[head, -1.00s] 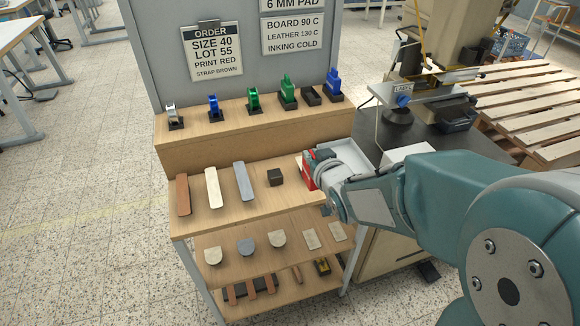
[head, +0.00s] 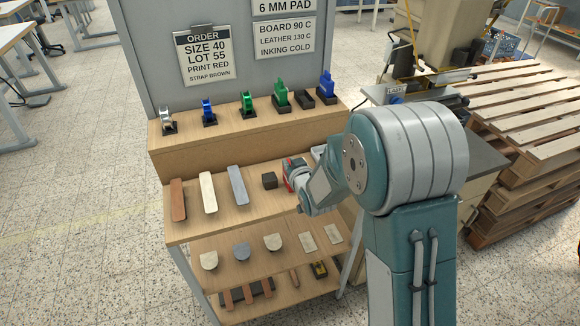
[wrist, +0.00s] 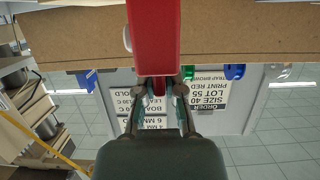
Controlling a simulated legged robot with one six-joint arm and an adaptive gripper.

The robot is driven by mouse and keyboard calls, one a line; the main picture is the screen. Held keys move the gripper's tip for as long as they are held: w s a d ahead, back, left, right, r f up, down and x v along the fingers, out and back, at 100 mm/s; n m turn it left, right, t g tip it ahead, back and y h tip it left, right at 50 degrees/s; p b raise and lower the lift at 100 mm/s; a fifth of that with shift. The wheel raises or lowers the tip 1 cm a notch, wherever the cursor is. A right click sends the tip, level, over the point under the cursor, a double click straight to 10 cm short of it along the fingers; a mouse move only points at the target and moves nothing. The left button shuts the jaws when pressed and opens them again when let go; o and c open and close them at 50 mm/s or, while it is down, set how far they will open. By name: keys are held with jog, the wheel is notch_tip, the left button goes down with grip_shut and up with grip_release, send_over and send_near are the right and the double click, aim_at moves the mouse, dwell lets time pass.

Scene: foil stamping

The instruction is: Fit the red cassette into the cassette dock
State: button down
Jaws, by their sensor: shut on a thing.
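My gripper (wrist: 158,92) is shut on the red cassette (wrist: 153,38) in the wrist view, with its fingers on the cassette's near end. In the head view a sliver of the red cassette (head: 288,176) shows at the front of my gripper, over the right part of the wooden middle shelf, right of the small black block (head: 269,180). My arm hides most of the gripper there. I cannot tell for sure which thing is the cassette dock; my arm covers much of the press (head: 440,75) at the right.
The upper ledge (head: 228,114) holds foil rolls, green and blue cassettes, and an empty black holder (head: 304,99) between them. Brown, cream and grey-blue strips (head: 238,185) lie left of the block. A pale tray (head: 319,153) is beside my gripper. Pallets (head: 530,105) stand right.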

jog(key=shift+a+f, duration=0.1)
jog(key=shift+f, duration=0.45)
jog(key=c, duration=0.8)
grip_release()
jog(key=shift+f, duration=0.1)
jog(key=shift+o, duration=0.2)
jog(key=shift+s, duration=0.1)
jog(key=v, duration=1.2)
